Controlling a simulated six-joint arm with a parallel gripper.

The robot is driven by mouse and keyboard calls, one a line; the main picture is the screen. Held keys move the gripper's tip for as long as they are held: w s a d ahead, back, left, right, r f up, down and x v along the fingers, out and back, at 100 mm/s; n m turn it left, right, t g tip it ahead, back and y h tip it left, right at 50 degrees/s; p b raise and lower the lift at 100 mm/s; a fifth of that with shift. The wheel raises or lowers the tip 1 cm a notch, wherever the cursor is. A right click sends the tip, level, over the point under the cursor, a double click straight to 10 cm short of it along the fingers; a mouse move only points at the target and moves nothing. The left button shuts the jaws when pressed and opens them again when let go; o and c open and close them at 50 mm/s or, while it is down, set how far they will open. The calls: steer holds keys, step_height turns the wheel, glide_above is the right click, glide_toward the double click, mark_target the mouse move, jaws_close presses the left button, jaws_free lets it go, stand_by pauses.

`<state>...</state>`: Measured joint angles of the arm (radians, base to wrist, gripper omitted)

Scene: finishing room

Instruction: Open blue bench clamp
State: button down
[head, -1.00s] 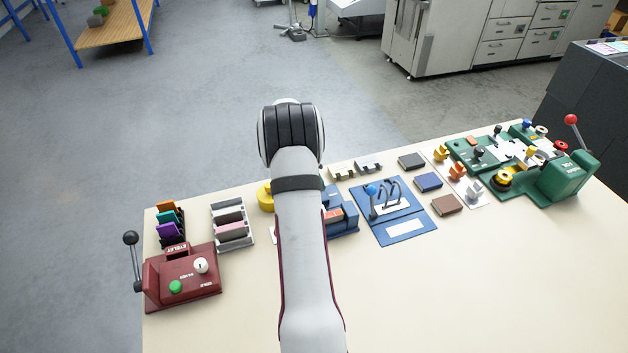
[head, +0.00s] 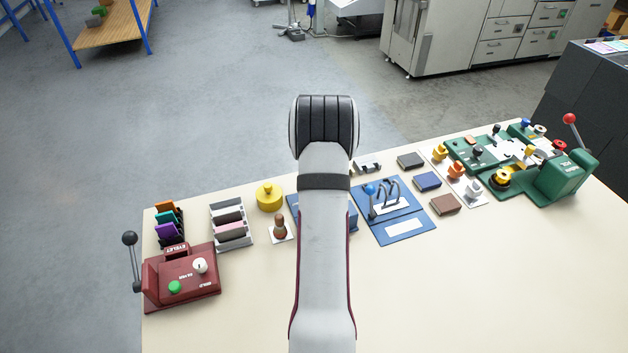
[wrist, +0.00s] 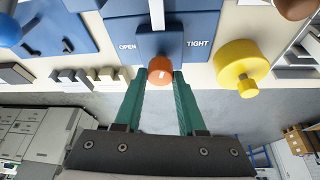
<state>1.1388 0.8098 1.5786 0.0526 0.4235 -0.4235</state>
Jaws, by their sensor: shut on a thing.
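The blue bench clamp is mostly hidden behind my arm in the head view; a strip of it (head: 353,220) shows at the arm's right side. In the wrist view its blue body (wrist: 195,28) carries the white words OPEN at left and TIGHT at right. The head view hides the fingers.
A yellow round pot (head: 269,197) and a wooden-handled stamp (head: 280,228) stand left of the clamp. A blue board (head: 405,228) with a blue-knobbed lever lies close at right. A maroon eyelet press (head: 182,278) is at front left. The front right table is bare.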

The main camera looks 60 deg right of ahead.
steer(key=n, duration=0.2)
steer(key=n+t+y, duration=0.1)
steer(key=n, duration=0.2)
steer(key=shift+s+d+n+y, duration=0.1)
steer(key=shift+n+y, duration=0.2)
steer(key=n+y, duration=0.1)
steer(key=n, duration=0.1)
steer(key=n+t, duration=0.1)
steer(key=n, duration=0.1)
steer(key=shift+f+y, duration=0.1)
steer(key=shift+y, duration=0.3)
steer(key=n+y, duration=0.1)
steer(key=n, duration=0.2)
steer(key=n+y, duration=0.1)
steer(key=n, duration=0.1)
steer(key=shift+d+n, duration=0.2)
steer(key=shift+n, duration=0.2)
steer(key=shift+d+n+g+y, duration=0.1)
steer(key=shift+n+g+y, duration=0.25)
steer(key=shift+n, duration=0.8)
steer(key=shift+n+g+y, duration=0.35)
steer(key=shift+n, duration=0.8)
steer(key=c, duration=0.5)
jaws_free()
